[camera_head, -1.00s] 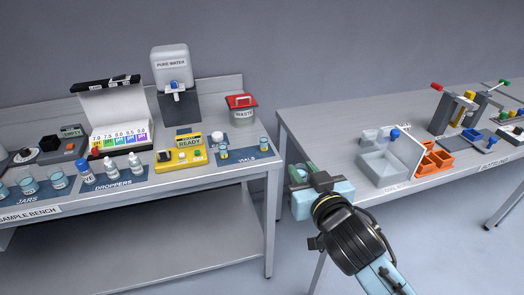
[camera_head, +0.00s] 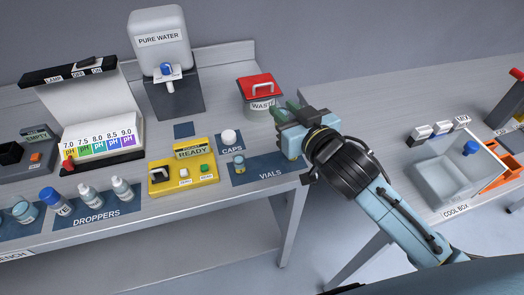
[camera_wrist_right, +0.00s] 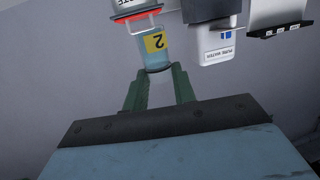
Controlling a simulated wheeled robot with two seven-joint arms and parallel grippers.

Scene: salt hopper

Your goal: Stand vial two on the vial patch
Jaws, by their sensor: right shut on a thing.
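Vial two (camera_wrist_right: 155,47), a clear vial with a yellow label marked 2, is between the green fingers of my right gripper (camera_wrist_right: 158,78) in the right wrist view. In the head view my right gripper (camera_head: 285,113) is above the bench, by the back right of the vial patch, and the vial cannot be made out there. The vial patch (camera_head: 268,171) is a dark blue mat marked VIALS at the bench's right front. Another small vial (camera_head: 239,163) stands at its left end. My left gripper is out of view.
A white cap (camera_head: 229,137) sits on the CAPS patch behind the vial. The yellow meter (camera_head: 183,173) lies left of the patch. The red-lidded waste bin (camera_head: 261,100) and pure water dispenser (camera_head: 170,70) stand behind. The patch's middle and right look clear.

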